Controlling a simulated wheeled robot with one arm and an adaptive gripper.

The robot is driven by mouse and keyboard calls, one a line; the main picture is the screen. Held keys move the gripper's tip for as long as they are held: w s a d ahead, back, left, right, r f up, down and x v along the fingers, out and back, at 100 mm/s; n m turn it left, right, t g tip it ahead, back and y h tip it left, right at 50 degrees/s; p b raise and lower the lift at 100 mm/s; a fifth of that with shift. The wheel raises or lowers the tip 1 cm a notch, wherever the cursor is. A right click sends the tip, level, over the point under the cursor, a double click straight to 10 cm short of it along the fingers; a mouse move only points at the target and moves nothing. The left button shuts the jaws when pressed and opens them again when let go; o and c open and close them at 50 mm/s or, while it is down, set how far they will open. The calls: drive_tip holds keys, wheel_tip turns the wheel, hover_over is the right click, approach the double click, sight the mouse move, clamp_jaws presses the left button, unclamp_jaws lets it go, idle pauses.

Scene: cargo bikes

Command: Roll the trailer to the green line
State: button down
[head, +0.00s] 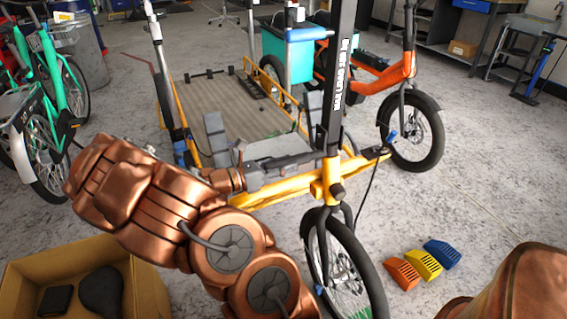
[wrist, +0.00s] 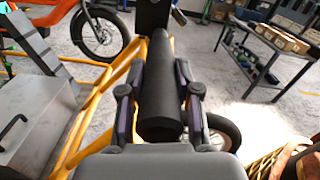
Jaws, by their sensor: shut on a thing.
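The trailer, a yellow-framed cargo vehicle (head: 285,190) with a flat wooden deck (head: 222,100), stands in the middle of the head view. A black upright post (head: 338,90) rises at its near end above a black front wheel (head: 345,265). My gripper (wrist: 160,98) is shut on a thick black bar (wrist: 160,118), with one finger on each side. The yellow frame shows beside it in the wrist view (wrist: 130,90). In the head view my arm hides part of the trailer's near side. A small green patch (head: 362,313) shows low by the front wheel; I cannot tell whether it is the green line.
Blue, yellow (head: 423,265) and orange wedges lie on the floor right of the wheel. An open cardboard box (head: 140,290) stands front left. A green bike (head: 45,110) is left, an orange bike (head: 385,75) behind right.

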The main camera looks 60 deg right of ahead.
drive_tip(key=c, duration=0.8)
unclamp_jaws()
drive_tip(key=v, duration=1.2)
drive_tip(key=shift+s+a, duration=0.1)
